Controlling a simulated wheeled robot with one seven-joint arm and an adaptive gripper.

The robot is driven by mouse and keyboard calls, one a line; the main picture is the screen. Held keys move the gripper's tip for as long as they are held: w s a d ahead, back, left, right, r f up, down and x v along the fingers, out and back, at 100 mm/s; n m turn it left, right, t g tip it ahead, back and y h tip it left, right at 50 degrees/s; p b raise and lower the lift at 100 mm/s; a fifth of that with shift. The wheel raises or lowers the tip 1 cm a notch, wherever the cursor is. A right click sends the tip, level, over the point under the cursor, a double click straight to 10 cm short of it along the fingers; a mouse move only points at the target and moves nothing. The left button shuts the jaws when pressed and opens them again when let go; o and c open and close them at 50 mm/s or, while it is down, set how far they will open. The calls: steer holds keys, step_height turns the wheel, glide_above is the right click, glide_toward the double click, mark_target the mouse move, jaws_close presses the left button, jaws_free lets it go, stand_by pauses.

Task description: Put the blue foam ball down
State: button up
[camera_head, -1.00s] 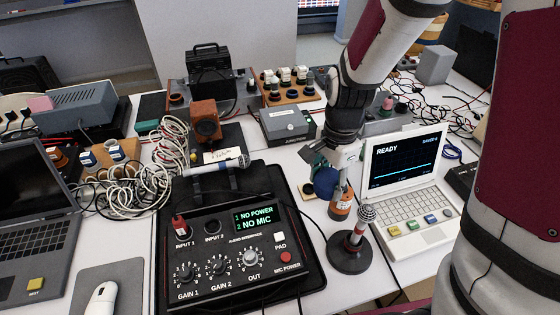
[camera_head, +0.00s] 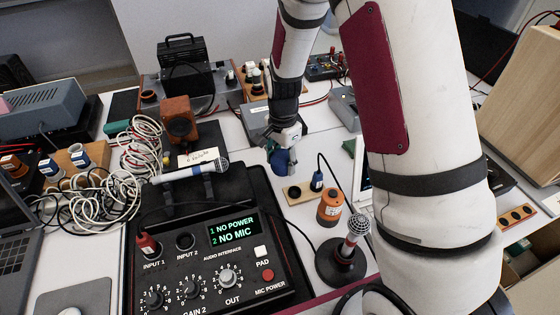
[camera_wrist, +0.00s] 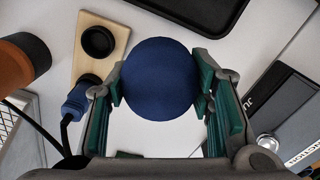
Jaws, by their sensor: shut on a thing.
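The blue foam ball (camera_head: 281,163) is held in my gripper (camera_head: 284,153), over the white table behind a small wooden plate. In the wrist view the ball (camera_wrist: 160,78) sits between the two green-padded fingers of my gripper (camera_wrist: 160,88), which press on it from both sides. White table surface shows below and around the ball. I cannot tell exactly how high the ball is above the table.
The wooden plate (camera_head: 297,194) with a black socket, a blue plug (camera_head: 317,181) and an orange cylinder (camera_head: 330,209) stand close by. The audio interface (camera_head: 215,250) lies in front, a microphone stand (camera_head: 341,265) to its right. A grey box (camera_head: 262,122) is behind.

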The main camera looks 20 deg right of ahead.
mark_target(281, 152)
steer(key=w, duration=0.3)
steer(key=shift+d+f, duration=0.15)
steer(key=shift+d, duration=0.2)
steer(key=shift+f, duration=1.75)
steer(key=o, duration=0.8)
steer(key=shift+f, duration=0.1)
